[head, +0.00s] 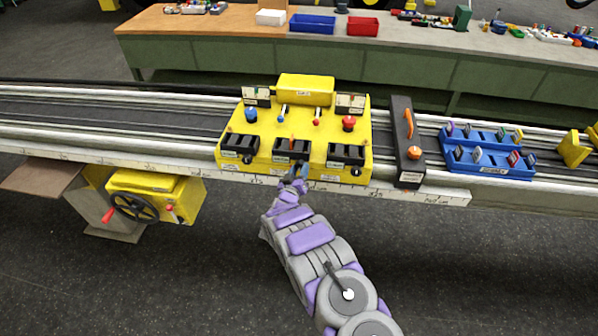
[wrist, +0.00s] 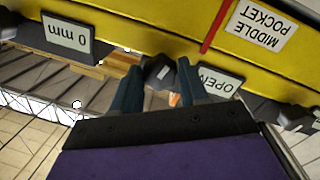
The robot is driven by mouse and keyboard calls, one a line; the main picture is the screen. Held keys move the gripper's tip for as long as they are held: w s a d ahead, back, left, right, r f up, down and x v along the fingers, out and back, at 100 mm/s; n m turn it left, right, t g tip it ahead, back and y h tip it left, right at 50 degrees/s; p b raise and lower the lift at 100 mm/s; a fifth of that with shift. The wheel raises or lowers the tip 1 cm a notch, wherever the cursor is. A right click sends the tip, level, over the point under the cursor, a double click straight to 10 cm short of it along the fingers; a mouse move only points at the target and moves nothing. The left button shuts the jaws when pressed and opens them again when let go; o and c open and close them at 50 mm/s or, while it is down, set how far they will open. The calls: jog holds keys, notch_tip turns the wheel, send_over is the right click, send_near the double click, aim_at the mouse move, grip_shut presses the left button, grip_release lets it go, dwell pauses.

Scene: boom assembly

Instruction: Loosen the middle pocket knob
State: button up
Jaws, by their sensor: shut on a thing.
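The yellow fixture (head: 268,135) sits on the rail, with three black pockets along its front. The middle pocket (head: 292,148) has a small orange piece standing in it. My gripper (head: 297,172) is at the fixture's front face, just below this pocket, and hides the middle knob in the head view. In the wrist view, my gripper (wrist: 158,77) has its two blue-grey fingers on either side of the dark middle pocket knob (wrist: 159,70), shut on it. The upside-down "MIDDLE POCKET" label (wrist: 262,25) and a partly covered "OPEN" label (wrist: 218,82) are close by.
Another dark knob (head: 356,171) is on the fixture's front at right. A black block with an orange handle (head: 408,140) and a blue rack (head: 490,165) stand farther right on the rail. A yellow handwheel unit (head: 155,198) hangs at left. The floor in front is clear.

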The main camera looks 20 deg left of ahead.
jog(key=shift+a+n, duration=0.15)
jog(key=shift+n, duration=0.45)
jog(key=shift+r, duration=0.15)
jog(key=o, duration=1.1)
jog(key=shift+a+f, duration=0.2)
jog(key=shift+a, duration=0.05)
jog(key=shift+c, duration=0.2)
jog(key=shift+w+d, duration=0.1)
jog(key=shift+d, duration=0.1)
jog(key=shift+d+r, duration=0.1)
jog(key=shift+s, duration=0.4)
jog(key=s+d+p, duration=0.1)
jog(key=s, duration=1.5)
jog(key=shift+s+d, duration=0.25)
